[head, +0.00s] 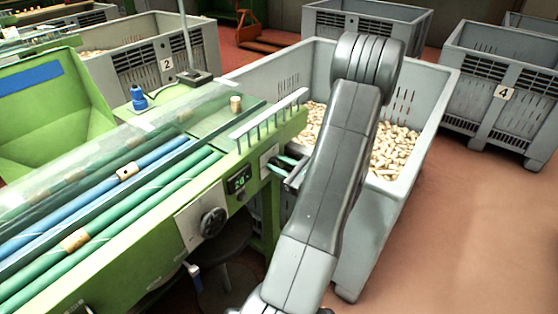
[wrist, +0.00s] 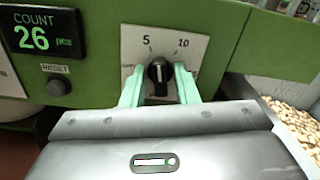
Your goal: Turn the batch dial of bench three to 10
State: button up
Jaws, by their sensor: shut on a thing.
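The batch dial (wrist: 159,71) is a black knob on a white plate (wrist: 196,48) marked 5 at upper left and 10 at upper right. Its pale pointer line looks roughly upright, between the two numbers; the small image leaves its exact angle unsure. My gripper (wrist: 160,78) has its mint-green fingers on either side of the knob, shut on it. In the head view my gripper (head: 291,168) reaches the end panel of the green bench (head: 110,268), and the knob is hidden there. No bench number is readable.
A handwheel (head: 213,222) sticks out of the bench front. A grey crate of corks (head: 372,225) stands close behind my arm. Open floor (head: 480,240) lies at right.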

jog(key=m+p, duration=0.1)
jog(key=m, duration=0.1)
jog(key=m+p, duration=0.2)
jog(key=shift+r+m, duration=0.2)
jog(key=shift+m, duration=0.1)
jog(key=shift+w+d+f+m+p, duration=0.1)
jog(key=shift+f+m+p, duration=0.05)
jog(key=shift+m+p, duration=1.55)
jog(key=shift+f+m, duration=0.1)
jog(key=shift+m, duration=0.2)
jog(key=o, duration=0.7)
jog(key=b+v, duration=0.1)
jog(key=v, duration=1.3)
jog(key=shift+w, duration=0.1)
